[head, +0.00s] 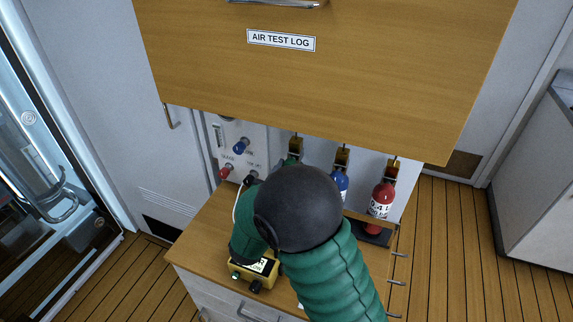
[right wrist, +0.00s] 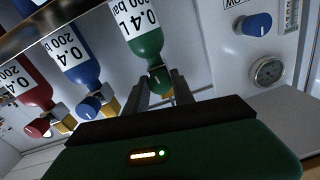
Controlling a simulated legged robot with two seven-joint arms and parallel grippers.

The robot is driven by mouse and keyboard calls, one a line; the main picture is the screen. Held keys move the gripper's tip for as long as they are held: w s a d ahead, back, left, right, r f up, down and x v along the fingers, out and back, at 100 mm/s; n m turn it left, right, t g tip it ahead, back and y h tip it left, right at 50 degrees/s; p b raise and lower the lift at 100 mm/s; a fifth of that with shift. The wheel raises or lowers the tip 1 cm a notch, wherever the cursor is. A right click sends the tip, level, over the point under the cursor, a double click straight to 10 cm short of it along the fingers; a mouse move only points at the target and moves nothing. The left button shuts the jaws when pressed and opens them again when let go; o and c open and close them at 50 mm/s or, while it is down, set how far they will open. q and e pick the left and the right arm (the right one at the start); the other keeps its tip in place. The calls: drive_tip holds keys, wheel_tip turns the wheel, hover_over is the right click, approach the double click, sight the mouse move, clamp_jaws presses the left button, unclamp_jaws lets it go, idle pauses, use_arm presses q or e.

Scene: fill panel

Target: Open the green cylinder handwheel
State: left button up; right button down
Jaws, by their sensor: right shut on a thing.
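The green cylinder (right wrist: 143,36) hangs neck down in the right wrist view, with a white label reading 0.4 L and 200 bar. Its green handwheel (right wrist: 159,80) is at the lower end. My right gripper (right wrist: 158,92) is shut on this handwheel, one dark finger on each side. In the head view, my green arm and its black joint cover the gripper and most of the green cylinder; a bit of green (head: 294,157) shows under a brass bracket. My left gripper is not in view.
A blue cylinder (right wrist: 72,57) and a red cylinder (right wrist: 27,81) hang beside the green one. A gauge (right wrist: 268,71) and blue knob (right wrist: 255,25) sit on the panel. A wooden cabinet (head: 320,85) overhangs the bench (head: 205,238). A yellow box (head: 264,268) is near my arm.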

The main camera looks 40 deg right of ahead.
drive_tip(key=shift+s+a+f+n, duration=0.1)
drive_tip(key=shift+f+n, duration=0.2)
drive_tip(key=shift+f, duration=0.15)
drive_tip(key=c, duration=1.4)
unclamp_jaws()
drive_tip(key=shift+o, duration=1.6)
drive_tip(key=shift+r, duration=0.2)
drive_tip(key=v, duration=1.6)
drive_tip(key=shift+a, duration=0.35)
